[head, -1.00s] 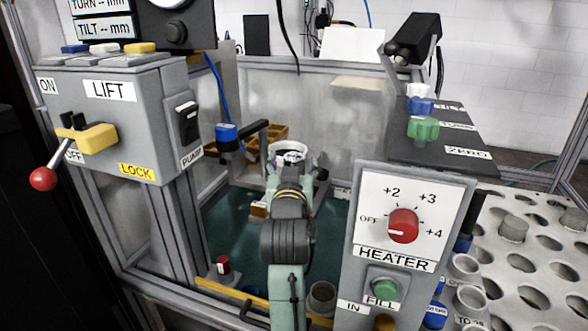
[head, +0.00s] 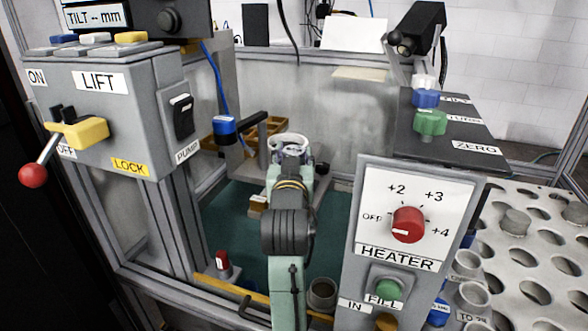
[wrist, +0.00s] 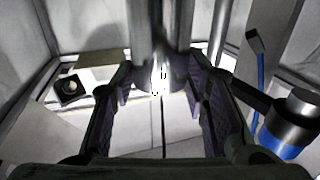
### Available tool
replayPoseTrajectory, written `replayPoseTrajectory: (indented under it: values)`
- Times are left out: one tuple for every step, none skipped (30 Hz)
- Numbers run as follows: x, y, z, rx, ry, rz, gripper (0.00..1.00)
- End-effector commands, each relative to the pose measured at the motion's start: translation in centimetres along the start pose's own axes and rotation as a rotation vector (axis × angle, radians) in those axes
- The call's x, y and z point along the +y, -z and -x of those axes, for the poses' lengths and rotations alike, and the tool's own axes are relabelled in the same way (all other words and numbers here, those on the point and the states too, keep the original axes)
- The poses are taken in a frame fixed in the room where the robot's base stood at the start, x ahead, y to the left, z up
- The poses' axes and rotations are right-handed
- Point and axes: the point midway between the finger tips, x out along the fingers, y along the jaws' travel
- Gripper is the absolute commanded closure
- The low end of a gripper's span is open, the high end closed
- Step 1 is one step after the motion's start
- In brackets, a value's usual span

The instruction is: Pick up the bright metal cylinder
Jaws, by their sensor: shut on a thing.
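The bright metal cylinder (wrist: 143,40) shows in the wrist view as a shiny upright shape with a bright streak down its middle, running up out of the top edge. Its lower end lies between the fingers of my gripper (wrist: 160,85), which is shut on it, one finger on each side. The exact contact is hard to see in the glare. In the head view my arm reaches into the glass-walled bay, and its own wrist hides the fingers and the cylinder.
The heater panel (head: 399,215) is close on the right and the lift box (head: 100,110) on the left. Teal floor (head: 235,225) is open beside my arm.

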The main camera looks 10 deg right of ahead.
Motion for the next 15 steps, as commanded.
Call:
replayPoseTrajectory:
  values:
    - [0.0,-0.01,-0.01,0.0,0.0,0.0,0.78]
    - [0.0,0.0,-0.01,0.0,0.0,0.0,0.8]
    - [0.0,-0.01,-0.01,0.0,0.0,0.0,0.82]
    - [0.0,-0.01,-0.01,0.0,0.0,0.0,0.84]
    - [0.0,-0.01,-0.01,0.0,0.0,0.0,0.86]
    - [0.0,-0.01,-0.02,0.0,0.0,0.0,0.89]
    - [0.0,-0.01,-0.02,0.0,0.0,0.0,0.91]
    - [0.0,-0.01,-0.02,0.0,0.0,0.0,0.93]
    - [0.0,-0.01,-0.02,0.0,0.0,0.0,0.96]
    - [0.0,-0.01,-0.02,0.0,0.0,0.0,0.98]
    - [0.0,-0.01,-0.02,0.0,0.0,0.0,1.0]
    - [0.01,-0.01,-0.02,0.0,0.0,0.0,1.0]
    - [0.01,-0.01,-0.02,0.0,0.0,0.0,1.0]
    - [0.01,-0.01,-0.02,0.0,0.0,0.0,1.0]
    - [0.01,-0.01,-0.02,0.0,0.0,0.0,1.0]
